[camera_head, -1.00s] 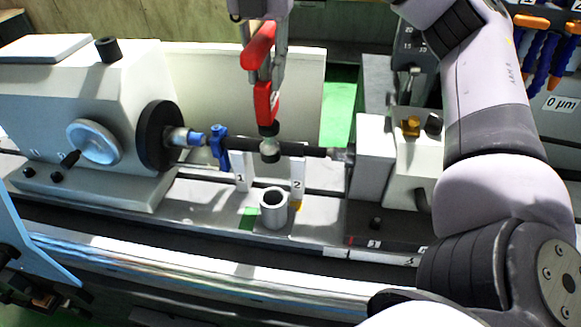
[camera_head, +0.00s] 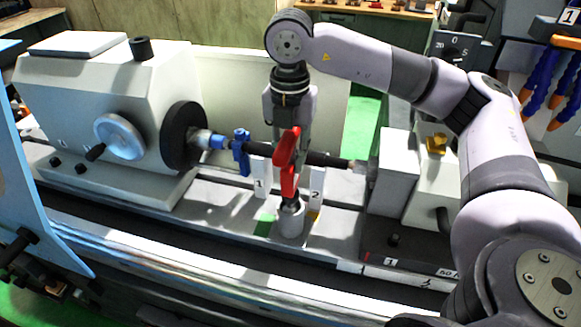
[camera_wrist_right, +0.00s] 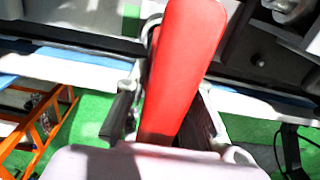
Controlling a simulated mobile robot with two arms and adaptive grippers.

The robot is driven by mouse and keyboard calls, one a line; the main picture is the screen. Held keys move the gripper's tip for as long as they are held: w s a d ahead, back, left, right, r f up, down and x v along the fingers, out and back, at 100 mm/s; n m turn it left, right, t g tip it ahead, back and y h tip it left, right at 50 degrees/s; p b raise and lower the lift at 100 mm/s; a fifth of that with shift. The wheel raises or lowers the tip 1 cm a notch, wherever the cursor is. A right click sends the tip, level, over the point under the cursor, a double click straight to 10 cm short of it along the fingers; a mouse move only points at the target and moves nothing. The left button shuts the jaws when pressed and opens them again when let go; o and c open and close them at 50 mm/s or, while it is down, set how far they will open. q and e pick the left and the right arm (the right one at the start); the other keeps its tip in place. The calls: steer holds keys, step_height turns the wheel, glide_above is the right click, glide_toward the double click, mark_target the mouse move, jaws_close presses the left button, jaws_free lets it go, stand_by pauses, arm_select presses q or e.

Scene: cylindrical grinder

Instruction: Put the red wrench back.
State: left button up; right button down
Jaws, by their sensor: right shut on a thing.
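The red wrench (camera_head: 288,158) hangs upright from my right gripper (camera_head: 291,127), with its dark lower end at the mouth of the grey cylindrical holder (camera_head: 290,224). How deep the end sits in the holder cannot be told. In the right wrist view the red wrench (camera_wrist_right: 182,70) lies between the two fingers of my right gripper (camera_wrist_right: 168,112), which is shut on it. The holder stands on the machine bed in front of the white labels 1 and 2. My left gripper is not in view.
A dark shaft (camera_head: 325,159) runs just behind the wrench, between the black chuck (camera_head: 184,136) and the tailstock (camera_head: 398,172). A blue clamp (camera_head: 241,152) sits on its left part. A blue panel (camera_head: 45,180) stands at the left edge.

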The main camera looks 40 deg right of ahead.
mark_target(290, 169)
step_height(290, 169, down, 4)
steer(key=shift+r+p, duration=0.1)
steer(key=shift+p, duration=0.45)
steer(key=shift+f, duration=0.35)
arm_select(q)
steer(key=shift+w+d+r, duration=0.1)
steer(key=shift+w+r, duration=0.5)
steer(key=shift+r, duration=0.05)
arm_select(e)
steer(key=shift+f, duration=0.15)
steer(key=c, duration=1.4)
jaws_free()
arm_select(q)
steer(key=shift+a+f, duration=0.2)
arm_select(e)
steer(key=shift+o, duration=0.2)
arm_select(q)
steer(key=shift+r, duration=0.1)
